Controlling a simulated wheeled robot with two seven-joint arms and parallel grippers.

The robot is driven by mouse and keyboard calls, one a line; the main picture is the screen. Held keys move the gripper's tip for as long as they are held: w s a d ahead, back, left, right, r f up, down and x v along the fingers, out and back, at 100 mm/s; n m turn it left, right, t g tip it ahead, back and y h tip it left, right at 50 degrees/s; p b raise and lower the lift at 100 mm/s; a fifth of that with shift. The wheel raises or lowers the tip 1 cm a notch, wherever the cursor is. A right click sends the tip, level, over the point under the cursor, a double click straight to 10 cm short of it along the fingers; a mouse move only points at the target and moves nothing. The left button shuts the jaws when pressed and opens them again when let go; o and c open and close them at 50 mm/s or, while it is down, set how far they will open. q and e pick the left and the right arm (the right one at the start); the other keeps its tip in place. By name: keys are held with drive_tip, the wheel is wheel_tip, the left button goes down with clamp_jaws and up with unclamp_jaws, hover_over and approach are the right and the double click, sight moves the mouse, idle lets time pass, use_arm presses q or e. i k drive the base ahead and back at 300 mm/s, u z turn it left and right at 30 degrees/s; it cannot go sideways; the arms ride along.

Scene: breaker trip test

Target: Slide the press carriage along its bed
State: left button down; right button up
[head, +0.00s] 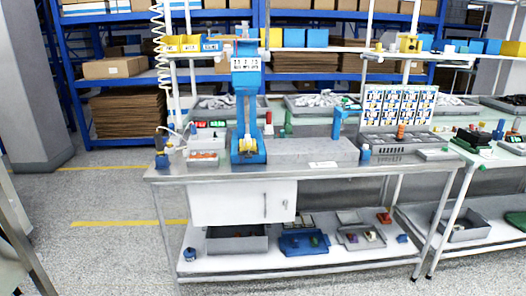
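A blue press (246,82) stands upright on the workbench, left of the middle of the head view. It has a labelled box head, a tall narrow column and a blue foot (249,158) that looks like the carriage. A long flat grey block (312,151), which looks like the bed, runs to the right from beside the foot. I cannot tell how the foot and the block join. Neither of my grippers is in view.
The steel workbench (330,171) also carries a small blue stand (338,124), a panel of blue and white cards (398,106) and grey trays. Blue shelving with cardboard boxes (115,67) stands behind. Another bench (500,157) adjoins at right. The floor in front is clear.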

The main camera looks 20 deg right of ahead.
sight(248, 153)
drive_tip(key=z, duration=0.6)
drive_tip(key=i, duration=1.3)
drive_tip(key=u, duration=1.95)
drive_tip(key=k, duration=0.1)
drive_tip(key=z, duration=0.15)
